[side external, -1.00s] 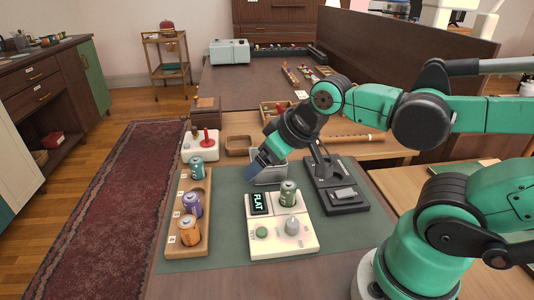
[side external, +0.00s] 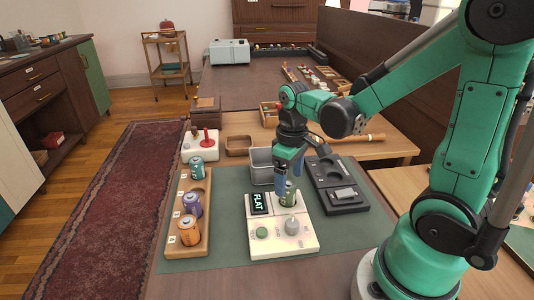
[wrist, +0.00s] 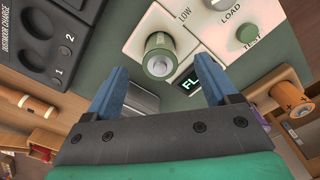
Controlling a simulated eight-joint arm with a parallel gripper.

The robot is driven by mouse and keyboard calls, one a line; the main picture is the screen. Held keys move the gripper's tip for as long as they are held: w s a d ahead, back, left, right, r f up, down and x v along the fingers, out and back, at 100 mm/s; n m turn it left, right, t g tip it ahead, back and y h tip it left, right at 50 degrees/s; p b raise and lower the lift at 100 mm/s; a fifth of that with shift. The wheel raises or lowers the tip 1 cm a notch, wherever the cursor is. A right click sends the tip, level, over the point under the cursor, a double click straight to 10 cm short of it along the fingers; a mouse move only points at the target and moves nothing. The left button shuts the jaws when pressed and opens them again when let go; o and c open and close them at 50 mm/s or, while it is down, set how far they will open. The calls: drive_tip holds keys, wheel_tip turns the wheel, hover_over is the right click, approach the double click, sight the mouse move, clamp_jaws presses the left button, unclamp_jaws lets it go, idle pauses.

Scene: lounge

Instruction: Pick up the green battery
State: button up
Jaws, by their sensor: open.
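The green battery (side external: 289,196) stands upright on the white tester (side external: 262,243), at its upper right. The tester's display (side external: 260,203) reads FLAT. My gripper (side external: 287,172) points down over the battery, its blue fingers open, and partly covers the battery's top in the side view. In the wrist view the green battery (wrist: 158,60) shows its pale metal top between and a little beyond the spread fingertips (wrist: 163,75). Nothing is between the jaws that they clasp.
A wooden tray (side external: 204,243) at left holds teal (side external: 196,170), purple (side external: 192,206) and orange (side external: 189,231) batteries. A grey bin (side external: 258,168) is behind the tester; a dark charger (side external: 344,208) stands close on the right. A knob (side external: 292,226) rises in front of the battery.

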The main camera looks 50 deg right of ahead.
sight(288, 195)
drive_tip(key=shift+f, duration=1.3)
clamp_jaws()
